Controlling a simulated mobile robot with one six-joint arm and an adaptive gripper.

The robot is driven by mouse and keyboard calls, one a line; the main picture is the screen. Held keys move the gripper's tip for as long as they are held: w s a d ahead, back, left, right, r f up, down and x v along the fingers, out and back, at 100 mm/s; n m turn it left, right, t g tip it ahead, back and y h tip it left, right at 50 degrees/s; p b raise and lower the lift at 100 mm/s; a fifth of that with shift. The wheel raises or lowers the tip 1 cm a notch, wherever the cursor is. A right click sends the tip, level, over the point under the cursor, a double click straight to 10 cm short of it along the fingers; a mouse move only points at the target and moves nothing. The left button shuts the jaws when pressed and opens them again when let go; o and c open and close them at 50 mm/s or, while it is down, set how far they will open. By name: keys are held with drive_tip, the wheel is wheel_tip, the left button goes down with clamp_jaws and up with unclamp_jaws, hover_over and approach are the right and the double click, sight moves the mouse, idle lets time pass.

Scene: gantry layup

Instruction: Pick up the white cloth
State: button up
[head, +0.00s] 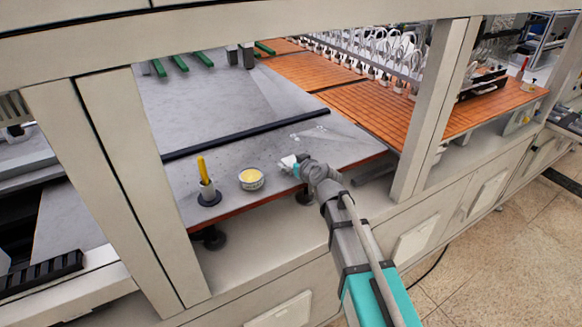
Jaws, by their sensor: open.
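A small white patch (287,161), which looks like the white cloth, shows on the grey table right at the end of my arm. My gripper (297,168) is at its right side, low over the table near the front edge. My gripper is open. My wrist covers part of this spot, and the fingers are too small to make out. I cannot tell whether they touch the cloth.
A bowl with yellow contents (251,178) stands just left of my gripper. Further left is a holder with a yellow-handled tool (207,186). A dark bar (250,134) lies across the grey table (215,105) behind. Upright gantry posts (430,110) flank the opening.

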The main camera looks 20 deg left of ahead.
drive_tip(key=shift+c, duration=0.3)
drive_tip(key=c, duration=0.9)
drive_tip(key=shift+r, duration=0.1)
drive_tip(key=shift+r+p, duration=0.9)
drive_tip(key=shift+p, duration=0.2)
drive_tip(key=s+d+r+p, duration=0.9)
drive_tip(key=d+r+p, duration=0.1)
drive_tip(key=r+p, duration=0.1)
drive_tip(key=shift+d, duration=0.35)
drive_tip(key=shift+f, duration=0.1)
